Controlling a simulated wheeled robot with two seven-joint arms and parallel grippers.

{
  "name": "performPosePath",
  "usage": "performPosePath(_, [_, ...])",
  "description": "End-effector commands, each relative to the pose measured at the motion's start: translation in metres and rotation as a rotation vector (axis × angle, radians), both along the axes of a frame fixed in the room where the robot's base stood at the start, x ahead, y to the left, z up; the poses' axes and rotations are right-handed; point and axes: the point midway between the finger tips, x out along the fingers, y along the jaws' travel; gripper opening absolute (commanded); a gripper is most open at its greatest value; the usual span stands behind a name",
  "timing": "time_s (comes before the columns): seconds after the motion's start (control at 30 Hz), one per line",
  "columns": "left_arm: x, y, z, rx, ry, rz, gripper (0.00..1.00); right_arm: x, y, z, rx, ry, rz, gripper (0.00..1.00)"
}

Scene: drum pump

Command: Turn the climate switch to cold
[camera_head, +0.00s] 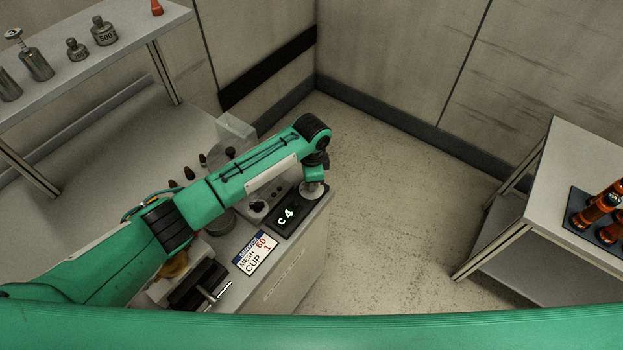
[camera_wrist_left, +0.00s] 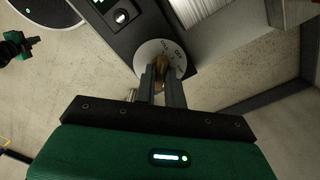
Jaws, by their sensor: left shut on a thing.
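The climate switch is a brown knob (camera_wrist_left: 160,68) in the middle of a round pale dial (camera_wrist_left: 150,52) with small lettering, of which OFF seems readable. My left gripper (camera_wrist_left: 163,78) is shut on the knob, one finger on each side. In the head view the dial (camera_head: 313,191) sits at the right end of the console, beside a black display (camera_head: 287,215) reading C 4. My left gripper (camera_head: 315,182) comes down onto it from above, and the wrist hides the knob there. I cannot tell which mark the knob points to. My right gripper is not in view.
Metal weights (camera_head: 104,31) stand on a shelf at upper left. A table (camera_head: 572,150) at right bears a dark tray with orange-and-black items (camera_head: 600,207). The floor between is clear.

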Motion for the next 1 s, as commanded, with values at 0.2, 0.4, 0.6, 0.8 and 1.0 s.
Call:
performPosePath(0.2, [0.001, 0.000, 0.001, 0.000, -0.001, 0.001, 0.29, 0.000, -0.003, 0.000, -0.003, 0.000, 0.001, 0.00])
performPosePath(0.4, [0.000, 0.000, 0.000, 0.000, -0.001, 0.000, 0.33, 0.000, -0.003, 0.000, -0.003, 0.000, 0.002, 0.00])
performPosePath(0.6, [0.001, 0.000, 0.005, -0.001, -0.001, -0.001, 0.33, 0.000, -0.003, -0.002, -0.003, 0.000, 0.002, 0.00])
performPosePath(0.8, [0.001, 0.000, 0.037, -0.003, -0.005, -0.002, 0.33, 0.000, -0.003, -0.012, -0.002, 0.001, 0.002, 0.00])
performPosePath(1.0, [0.001, 0.000, 0.084, -0.003, -0.006, -0.002, 0.33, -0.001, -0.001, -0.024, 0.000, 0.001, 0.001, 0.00])
